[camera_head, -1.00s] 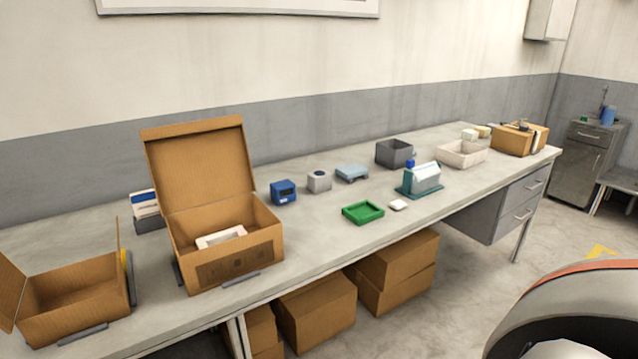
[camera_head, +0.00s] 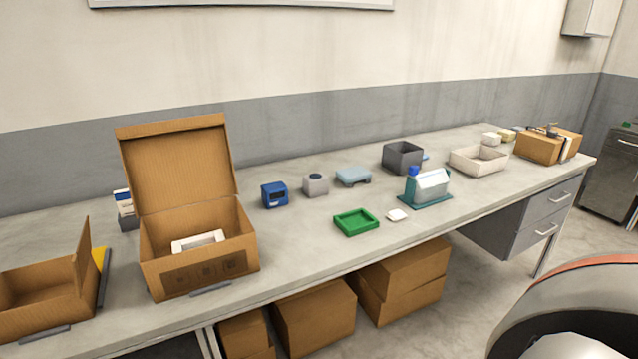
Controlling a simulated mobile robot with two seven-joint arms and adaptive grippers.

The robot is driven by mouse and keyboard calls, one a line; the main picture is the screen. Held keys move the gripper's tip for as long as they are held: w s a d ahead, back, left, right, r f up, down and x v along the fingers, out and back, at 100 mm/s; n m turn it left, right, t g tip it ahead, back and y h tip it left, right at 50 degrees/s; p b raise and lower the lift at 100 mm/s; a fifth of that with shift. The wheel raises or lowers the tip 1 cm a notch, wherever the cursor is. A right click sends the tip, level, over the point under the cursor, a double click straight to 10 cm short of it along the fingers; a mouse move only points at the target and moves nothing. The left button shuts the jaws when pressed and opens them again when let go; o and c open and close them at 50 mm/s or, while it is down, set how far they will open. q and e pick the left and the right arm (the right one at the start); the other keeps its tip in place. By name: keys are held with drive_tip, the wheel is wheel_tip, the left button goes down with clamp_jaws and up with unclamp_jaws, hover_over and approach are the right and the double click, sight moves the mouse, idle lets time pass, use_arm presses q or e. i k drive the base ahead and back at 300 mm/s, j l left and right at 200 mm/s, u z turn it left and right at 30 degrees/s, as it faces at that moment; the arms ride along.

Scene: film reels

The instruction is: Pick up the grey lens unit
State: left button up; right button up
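The grey lens unit (camera_head: 316,185) is a small light grey block with a dark round spot on its top. It stands on the long workbench (camera_head: 300,250), between a blue box-shaped device (camera_head: 274,194) on its left and a pale blue-grey scale-like device (camera_head: 353,176) on its right. Neither of my grippers is in view. A rounded pale and dark part of my own body, with an orange stripe, fills the lower right corner.
An open cardboard box (camera_head: 200,275) with a white insert stands left of the blue device. A green tray (camera_head: 356,222), a small white piece (camera_head: 397,215) and a teal-based device (camera_head: 427,187) lie to the right. A grey bin (camera_head: 402,157) stands behind. Cardboard boxes (camera_head: 312,318) sit below the bench.

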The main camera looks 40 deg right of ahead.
sight(314, 185)
drive_tip(key=l+u, duration=0.1)
drive_tip(key=l, duration=0.4)
drive_tip(key=k+l+u, duration=0.1)
drive_tip(key=l, duration=0.4)
drive_tip(key=k+l+u, duration=0.15)
drive_tip(key=l, duration=0.35)
drive_tip(key=k+l+u, duration=0.1)
drive_tip(key=l, duration=0.35)
